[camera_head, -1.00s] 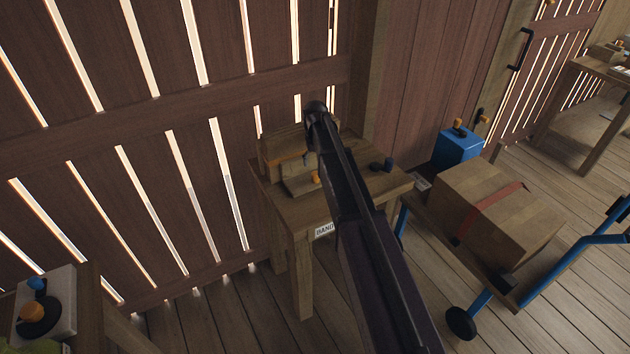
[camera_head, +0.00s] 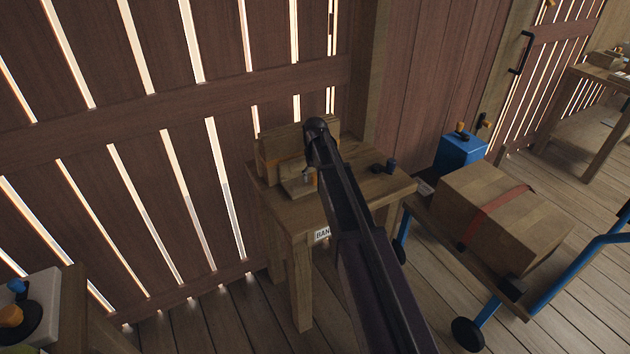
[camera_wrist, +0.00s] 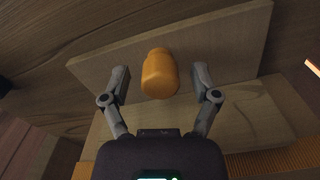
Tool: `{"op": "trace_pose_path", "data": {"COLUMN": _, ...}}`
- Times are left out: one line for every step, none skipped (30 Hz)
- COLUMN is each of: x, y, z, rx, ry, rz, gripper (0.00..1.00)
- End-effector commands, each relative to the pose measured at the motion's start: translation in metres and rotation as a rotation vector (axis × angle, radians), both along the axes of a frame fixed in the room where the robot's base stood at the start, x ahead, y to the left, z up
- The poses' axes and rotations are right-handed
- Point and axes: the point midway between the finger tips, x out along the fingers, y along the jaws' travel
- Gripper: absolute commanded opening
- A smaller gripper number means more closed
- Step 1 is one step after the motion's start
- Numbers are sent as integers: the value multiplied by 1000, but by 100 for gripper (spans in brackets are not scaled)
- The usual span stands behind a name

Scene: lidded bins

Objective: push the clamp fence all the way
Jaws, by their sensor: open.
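The clamp fence appears to be the light wooden plank (camera_wrist: 110,62) carrying an orange knob (camera_wrist: 160,73) in the wrist view. My gripper (camera_wrist: 162,78) is open, with one grey finger on each side of the knob and a visible gap to each. I cannot tell how far the fingertips are above the plank. In the head view, the wooden piece (camera_head: 297,188) sits at the left front of the small table (camera_head: 345,205), before a larger wooden block (camera_head: 272,150). My arm hides the knob and most of the gripper there.
Small dark round pieces (camera_head: 390,166) stand at the table's right. A cart with a strapped cardboard box (camera_head: 500,215) and a blue box (camera_head: 460,152) stands to the right. The slatted wall (camera_head: 100,140) is close behind. Another bench (camera_head: 85,315) is at lower left.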

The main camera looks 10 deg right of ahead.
Motion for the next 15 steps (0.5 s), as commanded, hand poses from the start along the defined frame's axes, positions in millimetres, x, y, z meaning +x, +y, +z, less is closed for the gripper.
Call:
{"op": "trace_pose_path", "data": {"x": 0, "y": 0, "z": -2, "rx": 0, "ry": 0, "rz": 0, "gripper": 78}}
{"op": "trace_pose_path", "data": {"x": 0, "y": 0, "z": -2, "rx": 0, "ry": 0, "rz": 0, "gripper": 78}}
{"op": "trace_pose_path", "data": {"x": 0, "y": 0, "z": -2, "rx": 0, "ry": 0, "rz": 0, "gripper": 78}}
{"op": "trace_pose_path", "data": {"x": 0, "y": 0, "z": -2, "rx": 0, "ry": 0, "rz": 0, "gripper": 78}}
{"op": "trace_pose_path", "data": {"x": 0, "y": 0, "z": -2, "rx": 0, "ry": 0, "rz": 0, "gripper": 78}}
{"op": "trace_pose_path", "data": {"x": 0, "y": 0, "z": -2, "rx": 0, "ry": 0, "rz": 0, "gripper": 78}}
{"op": "trace_pose_path", "data": {"x": 0, "y": 0, "z": -2, "rx": 0, "ry": 0, "rz": 1, "gripper": 78}}
{"op": "trace_pose_path", "data": {"x": 0, "y": 0, "z": -2, "rx": 0, "ry": 0, "rz": 1, "gripper": 78}}
{"op": "trace_pose_path", "data": {"x": 0, "y": 0, "z": -2, "rx": 0, "ry": 0, "rz": 1, "gripper": 78}}
{"op": "trace_pose_path", "data": {"x": 0, "y": 1, "z": -2, "rx": 0, "ry": 0, "rz": 1, "gripper": 78}}
{"op": "trace_pose_path", "data": {"x": 0, "y": 1, "z": -2, "rx": 0, "ry": 0, "rz": 1, "gripper": 78}}
{"op": "trace_pose_path", "data": {"x": 0, "y": 1, "z": -2, "rx": 0, "ry": 0, "rz": 1, "gripper": 72}}
{"op": "trace_pose_path", "data": {"x": 0, "y": 1, "z": -2, "rx": 0, "ry": 0, "rz": 1, "gripper": 64}}
{"op": "trace_pose_path", "data": {"x": 0, "y": 1, "z": -2, "rx": 0, "ry": 0, "rz": 1, "gripper": 55}}
{"op": "trace_pose_path", "data": {"x": 0, "y": 1, "z": -2, "rx": 0, "ry": 0, "rz": 1, "gripper": 43}}
